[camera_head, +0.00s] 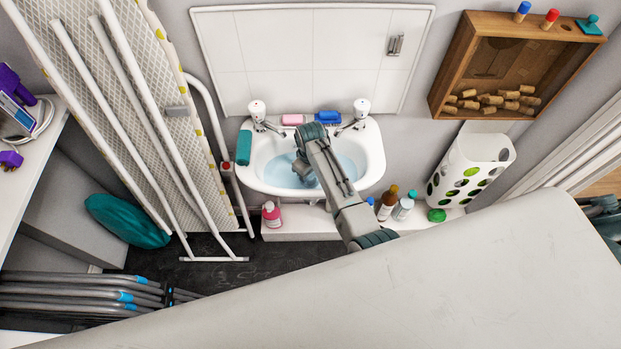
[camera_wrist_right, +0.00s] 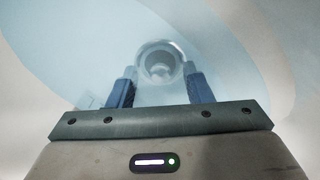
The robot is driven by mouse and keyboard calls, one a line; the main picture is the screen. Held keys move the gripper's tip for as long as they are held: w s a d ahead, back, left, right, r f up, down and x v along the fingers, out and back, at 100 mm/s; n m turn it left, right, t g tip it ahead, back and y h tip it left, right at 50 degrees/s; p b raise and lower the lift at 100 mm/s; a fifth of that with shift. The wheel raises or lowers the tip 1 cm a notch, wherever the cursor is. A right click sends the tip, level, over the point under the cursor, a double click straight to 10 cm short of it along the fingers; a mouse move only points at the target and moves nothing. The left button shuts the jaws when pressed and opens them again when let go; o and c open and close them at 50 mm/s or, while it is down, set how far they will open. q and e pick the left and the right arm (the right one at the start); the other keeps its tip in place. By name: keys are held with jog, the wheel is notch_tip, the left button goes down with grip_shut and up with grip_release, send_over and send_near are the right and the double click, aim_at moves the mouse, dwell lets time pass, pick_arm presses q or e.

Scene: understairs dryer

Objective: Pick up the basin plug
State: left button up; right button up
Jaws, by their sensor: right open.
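The white basin (camera_head: 372,160) holds pale blue water and hangs on the back wall. My right arm reaches over it, and my right gripper (camera_head: 304,174) points down into the bowl. In the right wrist view, my right gripper (camera_wrist_right: 160,84) has its two blue fingers apart with nothing held. A round plug-like piece (camera_wrist_right: 160,62) with a grey centre and pale metal ring shows under the water, just beyond and between the fingertips. I cannot tell plug from drain clearly, nor whether the fingers touch it. My arm hides it in the head view. My left gripper is out of view.
Two taps (camera_head: 257,110) (camera_head: 361,108) stand at the basin's back, with a pink bar (camera_head: 292,120) and blue brush (camera_head: 328,117) between them. A teal cloth (camera_head: 244,147) hangs on the left rim. Bottles (camera_head: 387,203) stand below. An ironing board (camera_head: 150,110) leans left.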

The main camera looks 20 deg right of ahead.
grip_shut()
